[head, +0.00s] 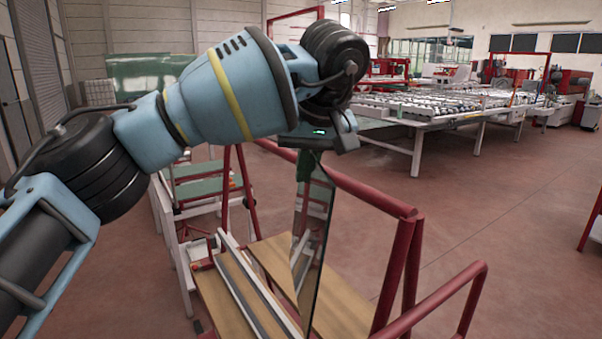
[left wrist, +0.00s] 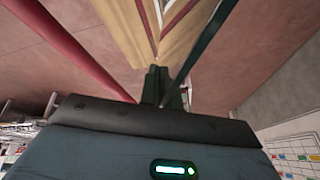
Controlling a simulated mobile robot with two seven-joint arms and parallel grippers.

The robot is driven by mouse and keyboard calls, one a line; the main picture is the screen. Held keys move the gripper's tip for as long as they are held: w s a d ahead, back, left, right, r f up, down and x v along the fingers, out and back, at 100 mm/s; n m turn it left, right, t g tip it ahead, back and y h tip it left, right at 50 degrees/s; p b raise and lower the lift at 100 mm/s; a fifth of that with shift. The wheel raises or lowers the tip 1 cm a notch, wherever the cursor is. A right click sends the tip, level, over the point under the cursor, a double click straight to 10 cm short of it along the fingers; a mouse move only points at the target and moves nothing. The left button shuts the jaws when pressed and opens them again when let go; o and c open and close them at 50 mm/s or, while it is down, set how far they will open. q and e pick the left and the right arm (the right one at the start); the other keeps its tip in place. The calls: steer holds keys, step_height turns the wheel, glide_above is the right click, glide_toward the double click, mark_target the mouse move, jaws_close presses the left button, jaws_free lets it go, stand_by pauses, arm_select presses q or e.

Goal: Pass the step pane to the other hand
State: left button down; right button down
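The step pane (head: 314,235) is a tall, narrow, mirror-like glass sheet with a dark edge. In the head view it hangs upright below my left gripper (head: 314,166), over the wooden boards of a red-framed rack. The left gripper points down and is shut on the pane's top end. In the left wrist view the green fingers (left wrist: 163,87) pinch the pane, which shows nearly edge-on as a thin dark strip (left wrist: 203,42). I cannot tell whether the pane's lower end touches the rack. My right gripper is in neither view.
The rack's red rail (head: 345,185) runs close behind and to the right of the pane. The rack's wooden base (head: 225,302) lies below. A smaller cart (head: 195,190) stands to the left. A long roller table (head: 440,108) stands farther back. The floor to the right is mostly clear.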

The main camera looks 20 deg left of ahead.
arm_select(q)
steer(key=w, duration=0.6)
steer(key=shift+r, duration=0.1)
steer(key=shift+s, duration=0.1)
steer(key=s, duration=1.7)
steer(key=shift+s, duration=0.35)
